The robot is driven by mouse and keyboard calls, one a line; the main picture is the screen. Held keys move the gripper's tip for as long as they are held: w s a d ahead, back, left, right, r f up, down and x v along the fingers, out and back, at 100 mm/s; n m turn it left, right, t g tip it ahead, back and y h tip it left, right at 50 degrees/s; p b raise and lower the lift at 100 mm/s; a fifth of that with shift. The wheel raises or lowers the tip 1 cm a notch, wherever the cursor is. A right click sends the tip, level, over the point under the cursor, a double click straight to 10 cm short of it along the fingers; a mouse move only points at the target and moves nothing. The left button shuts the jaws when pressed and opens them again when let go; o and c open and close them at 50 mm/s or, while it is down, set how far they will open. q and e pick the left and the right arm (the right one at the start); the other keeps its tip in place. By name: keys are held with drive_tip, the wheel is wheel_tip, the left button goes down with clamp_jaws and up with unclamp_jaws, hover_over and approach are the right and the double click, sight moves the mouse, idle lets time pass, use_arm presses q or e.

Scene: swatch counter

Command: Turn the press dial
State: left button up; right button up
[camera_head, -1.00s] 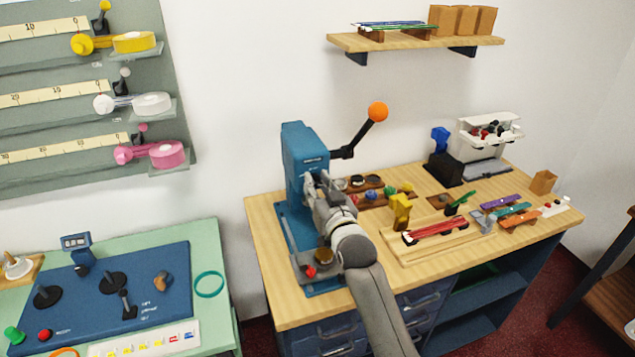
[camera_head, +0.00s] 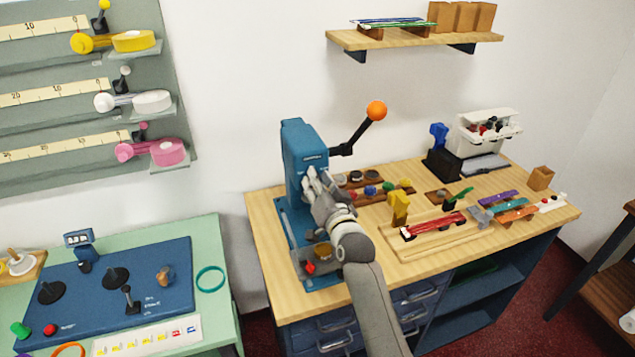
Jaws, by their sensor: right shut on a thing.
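The blue press (camera_head: 298,150) stands at the left end of the wooden bench, with a black lever ending in an orange ball (camera_head: 376,111) raised to its right. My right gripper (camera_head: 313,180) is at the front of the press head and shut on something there. The press dial itself is hidden behind the gripper, so I cannot see how it is turned. A red button (camera_head: 310,268) and a round brownish piece (camera_head: 323,250) sit low on the front of the press. My left gripper is not in view.
The wooden bench (camera_head: 270,240) carries trays of small knobs, a yellow clamp (camera_head: 399,208) and coloured strips right of my arm. A green table with a blue panel (camera_head: 150,260) stands left. A wall shelf (camera_head: 420,38) hangs above.

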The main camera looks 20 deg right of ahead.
drive_tip(key=shift+f, duration=0.15)
drive_tip(key=o, duration=1)
drive_tip(key=shift+o, duration=0.2)
drive_tip(key=s, duration=1.2)
drive_tip(key=shift+d, duration=0.2)
